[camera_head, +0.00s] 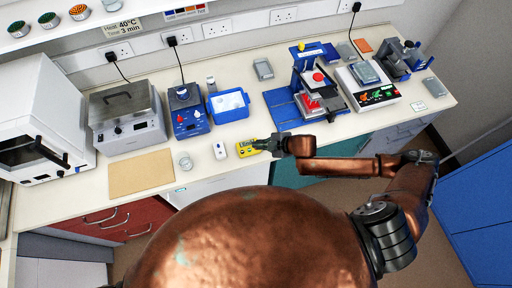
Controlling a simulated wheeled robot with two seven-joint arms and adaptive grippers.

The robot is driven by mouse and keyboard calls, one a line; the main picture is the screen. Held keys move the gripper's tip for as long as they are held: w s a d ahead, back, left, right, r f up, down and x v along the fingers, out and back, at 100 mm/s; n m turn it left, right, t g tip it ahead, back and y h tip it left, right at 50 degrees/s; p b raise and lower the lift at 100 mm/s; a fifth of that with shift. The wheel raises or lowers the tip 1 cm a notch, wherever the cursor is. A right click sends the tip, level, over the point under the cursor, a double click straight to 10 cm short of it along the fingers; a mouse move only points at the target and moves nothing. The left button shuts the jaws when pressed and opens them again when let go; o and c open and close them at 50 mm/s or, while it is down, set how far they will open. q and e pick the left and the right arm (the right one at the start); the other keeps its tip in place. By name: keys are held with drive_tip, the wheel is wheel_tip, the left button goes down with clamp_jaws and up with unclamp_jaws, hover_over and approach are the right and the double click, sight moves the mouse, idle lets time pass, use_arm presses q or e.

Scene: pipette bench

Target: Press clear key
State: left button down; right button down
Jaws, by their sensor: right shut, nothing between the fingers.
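A small yellow device (244,150) lies near the front edge of the bench. My right gripper (260,145) is shut and empty, with its fingertips at the right side of this device. I cannot tell whether they touch it. The gripper covers part of the device, and its keys are too small to read, so I cannot make out a clear key. A white balance-like instrument (380,96) with coloured keys on a dark front panel stands farther right. My left gripper is not in view.
A small white device (220,151) and a clear beaker (185,161) stand left of the yellow device. Behind are a blue tray (229,116) and a blue instrument with knobs (187,123). A red and blue press (311,100) stands to the right. Bare bench lies behind my right gripper.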

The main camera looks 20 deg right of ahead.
drive_tip(key=shift+f, duration=0.15)
idle(0.5)
drive_tip(key=shift+f, duration=0.3)
drive_tip(key=shift+f, duration=0.2)
idle(0.5)
drive_tip(key=shift+r+p, duration=0.65)
drive_tip(key=shift+p, duration=0.3)
wheel_tip(320, 180, up, 6)
drive_tip(key=p, duration=0.6)
